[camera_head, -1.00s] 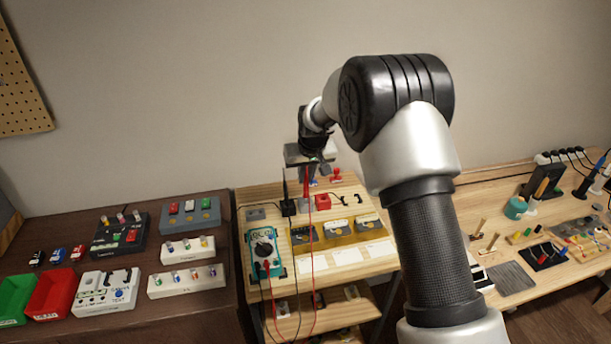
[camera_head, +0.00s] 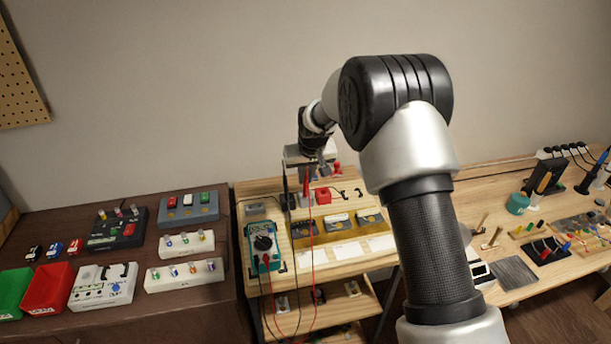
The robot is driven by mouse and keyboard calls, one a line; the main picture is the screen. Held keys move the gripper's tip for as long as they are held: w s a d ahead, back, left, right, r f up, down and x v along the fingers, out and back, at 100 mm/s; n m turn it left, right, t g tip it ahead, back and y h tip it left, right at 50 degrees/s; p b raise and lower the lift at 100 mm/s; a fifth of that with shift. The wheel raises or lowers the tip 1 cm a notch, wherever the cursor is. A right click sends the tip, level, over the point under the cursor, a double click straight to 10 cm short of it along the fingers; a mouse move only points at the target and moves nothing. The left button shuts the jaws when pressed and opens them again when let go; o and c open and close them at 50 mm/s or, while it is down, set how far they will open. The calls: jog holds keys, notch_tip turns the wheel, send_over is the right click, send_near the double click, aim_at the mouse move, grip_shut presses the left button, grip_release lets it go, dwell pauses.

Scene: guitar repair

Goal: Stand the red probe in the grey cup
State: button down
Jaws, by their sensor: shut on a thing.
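My gripper (camera_head: 307,173) is above the back part of the small wooden bench, small in the picture and partly blurred. It is shut on the red probe (camera_head: 306,187), which points down below the fingers. A thin red lead hangs from the probe down past the bench front. The teal multimeter (camera_head: 264,247) lies at the bench's left side. I cannot make out the grey cup for sure; it may be among the small things under the gripper. I cannot tell whether the probe's tip touches anything.
A red block (camera_head: 323,196) sits just right of the probe. A brown cabinet (camera_head: 195,300) with bins and boxes stands left. A wooden workbench (camera_head: 510,235) with tools is right, partly behind my arm.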

jog(key=shift+f, duration=0.2)
jog(key=c, duration=1.4)
grip_release()
jog(key=shift+o, duration=0.2)
jog(key=shift+r+p, duration=1.7)
jog(key=shift+r, duration=1.85)
